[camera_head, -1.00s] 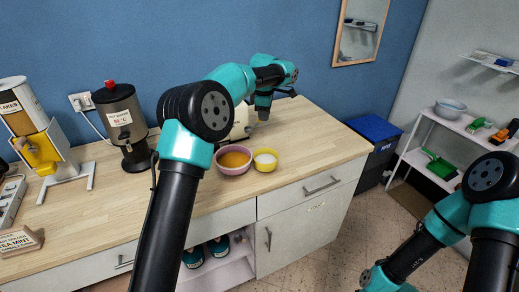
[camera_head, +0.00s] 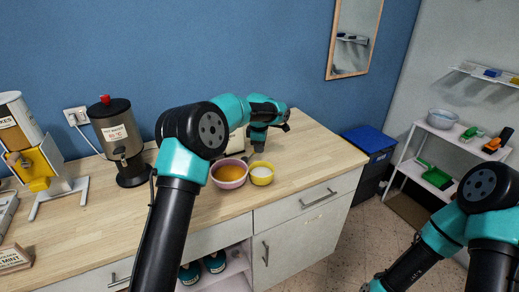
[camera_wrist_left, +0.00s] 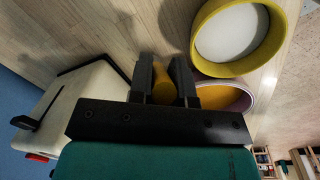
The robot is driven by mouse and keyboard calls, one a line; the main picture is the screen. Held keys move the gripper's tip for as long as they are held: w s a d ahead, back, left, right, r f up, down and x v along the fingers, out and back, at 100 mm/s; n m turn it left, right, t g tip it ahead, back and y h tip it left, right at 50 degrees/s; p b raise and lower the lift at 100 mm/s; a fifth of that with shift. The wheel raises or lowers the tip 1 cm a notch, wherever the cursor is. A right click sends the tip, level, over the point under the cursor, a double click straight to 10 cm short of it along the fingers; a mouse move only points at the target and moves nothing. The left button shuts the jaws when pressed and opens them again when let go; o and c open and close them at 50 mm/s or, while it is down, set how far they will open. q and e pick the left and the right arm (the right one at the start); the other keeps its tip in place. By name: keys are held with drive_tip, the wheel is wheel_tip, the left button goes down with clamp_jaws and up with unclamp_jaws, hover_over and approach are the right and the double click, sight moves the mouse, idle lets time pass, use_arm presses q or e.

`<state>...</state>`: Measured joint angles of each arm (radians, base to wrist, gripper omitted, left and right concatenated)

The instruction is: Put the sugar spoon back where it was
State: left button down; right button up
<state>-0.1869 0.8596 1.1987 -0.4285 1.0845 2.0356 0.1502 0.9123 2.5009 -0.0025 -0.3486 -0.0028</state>
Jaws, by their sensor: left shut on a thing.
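My left gripper (camera_head: 258,148) points down over the counter just behind the bowls. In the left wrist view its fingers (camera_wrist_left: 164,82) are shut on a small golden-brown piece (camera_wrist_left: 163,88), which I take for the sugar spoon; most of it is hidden. A yellow bowl (camera_head: 262,182) of white sugar stands on the counter in front of the gripper; its rim also shows in the left wrist view (camera_wrist_left: 207,62). A pink bowl (camera_head: 228,183) with orange contents touches or nearly touches it on the left. My right arm is at the lower right, its gripper out of view.
A cream appliance (camera_wrist_left: 75,105) with a black lever stands close beside the left gripper. A dark dispenser (camera_head: 118,150) and a yellow cereal dispenser (camera_head: 38,170) stand further left. The counter (camera_head: 325,158) is bare to the right of the bowls.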

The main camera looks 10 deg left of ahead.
use_arm(q)
drive_tip(key=shift+f, duration=0.6)
drive_tip(key=shift+f, duration=0.15)
drive_tip(key=c, duration=1.1)
unclamp_jaws()
drive_tip(key=shift+o, duration=0.2)
wheel_tip(320, 180, up, 12)
drive_tip(key=s, duration=0.1)
drive_tip(key=shift+s, duration=0.15)
drive_tip(key=shift+d, duration=0.15)
